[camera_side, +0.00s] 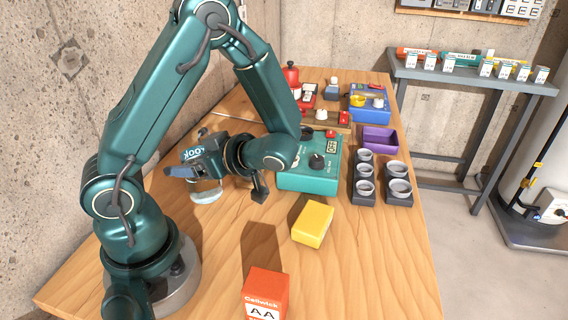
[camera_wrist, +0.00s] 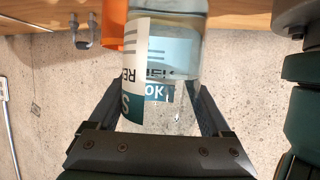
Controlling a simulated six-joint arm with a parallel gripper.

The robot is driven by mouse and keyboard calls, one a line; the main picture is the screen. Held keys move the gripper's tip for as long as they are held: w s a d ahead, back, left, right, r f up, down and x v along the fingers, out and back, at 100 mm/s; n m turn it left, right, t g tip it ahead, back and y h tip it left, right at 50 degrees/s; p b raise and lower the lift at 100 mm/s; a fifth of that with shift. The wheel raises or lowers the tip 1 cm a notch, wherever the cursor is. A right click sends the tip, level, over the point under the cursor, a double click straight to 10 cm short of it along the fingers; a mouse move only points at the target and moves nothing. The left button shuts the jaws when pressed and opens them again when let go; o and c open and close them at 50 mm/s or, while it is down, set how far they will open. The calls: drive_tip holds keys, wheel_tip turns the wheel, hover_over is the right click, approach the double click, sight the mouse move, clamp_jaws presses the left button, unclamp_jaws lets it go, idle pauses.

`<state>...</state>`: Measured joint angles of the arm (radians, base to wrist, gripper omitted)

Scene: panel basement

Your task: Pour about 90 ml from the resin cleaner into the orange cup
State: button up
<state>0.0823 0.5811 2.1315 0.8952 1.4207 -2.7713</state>
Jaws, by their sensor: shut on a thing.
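The resin cleaner is a clear bottle (camera_wrist: 178,110) with a white and teal label. My gripper (camera_wrist: 155,105) is shut on it, with a finger on each side. In the side view, my gripper (camera_side: 183,172) holds the bottle over the left part of the table, and a clear part of the bottle (camera_side: 206,193) shows below the fingers. I cannot tell how far it is tilted or its liquid level. The orange cup (camera_wrist: 112,26) shows only in part in the wrist view, just left of the bottle's far end. In the side view I cannot make out the cup.
A teal box with a dial (camera_side: 310,172) stands right of my gripper. A yellow block (camera_side: 313,224) and an orange Cellwick box (camera_side: 265,293) stand nearer the front. Grey cups in holders (camera_side: 397,188) and a purple bin (camera_side: 380,139) are at the right. The table's front right is clear.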

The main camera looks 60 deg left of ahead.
sight(192, 197)
drive_tip(key=shift+h, duration=0.3)
drive_tip(key=shift+a+m+h, duration=0.1)
drive_tip(key=shift+m+h, duration=0.5)
drive_tip(key=shift+h, duration=0.7)
drive_tip(key=shift+r+m+h, duration=0.3)
drive_tip(key=shift+r+h, duration=0.2)
drive_tip(key=shift+h, duration=0.3)
drive_tip(key=shift+a+f+m+h, duration=0.2)
drive_tip(key=shift+f+m+h, duration=0.1)
drive_tip(key=shift+h, duration=0.5)
drive_tip(key=f+h, duration=0.1)
drive_tip(key=f, duration=0.1)
drive_tip(key=d+f+h, duration=0.1)
drive_tip(key=f, duration=0.2)
drive_tip(key=shift+s+d+f+m+h+p, duration=0.1)
drive_tip(key=shift+d+f+m+h+p, duration=0.1)
drive_tip(key=shift+f+m+h+p, duration=0.2)
drive_tip(key=shift+d+h, duration=0.25)
drive_tip(key=shift+h, duration=0.05)
drive_tip(key=shift+d+r+m+h, duration=0.25)
drive_tip(key=shift+r+m+h, duration=0.05)
drive_tip(key=shift+h, duration=0.2)
drive_tip(key=shift+d+f+m+h, duration=0.15)
drive_tip(key=shift+d+m+h, duration=0.2)
drive_tip(key=shift+h, duration=0.45)
drive_tip(key=shift+a+r+h+p, duration=0.1)
drive_tip(key=shift+r+h+p, duration=0.4)
drive_tip(key=shift+h, duration=0.1)
